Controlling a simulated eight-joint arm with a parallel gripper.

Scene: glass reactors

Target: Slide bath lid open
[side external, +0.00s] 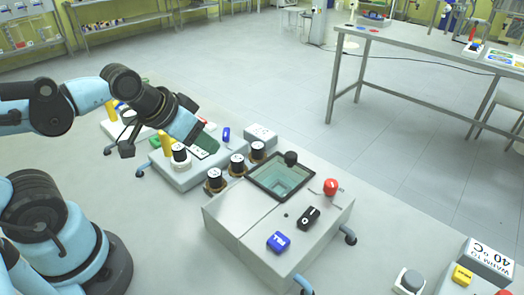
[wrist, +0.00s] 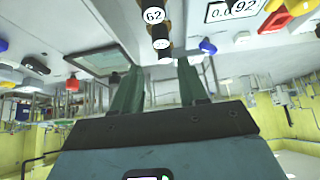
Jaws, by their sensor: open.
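The bath (side external: 285,178) is a square, dark-rimmed opening in the top of a grey unit, with a pale teal inside. A black knob (side external: 290,157) stands at its far edge, apparently on the lid; the lid looks clear and I cannot tell how much it covers. The bath also shows at upper left in the wrist view (wrist: 85,62). My gripper (side external: 207,147) is left of the bath, above the neighbouring unit, apart from the lid. In the wrist view its two green fingers (wrist: 160,80) are spread with nothing held between them.
Several black-topped vials (side external: 237,163) stand between the two units. A red knob (side external: 330,187), a black switch (side external: 308,217) and a blue block (side external: 278,242) sit on the bath unit. A yellow cylinder (side external: 165,143) stands behind my gripper. A steel table (side external: 430,48) is farther back.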

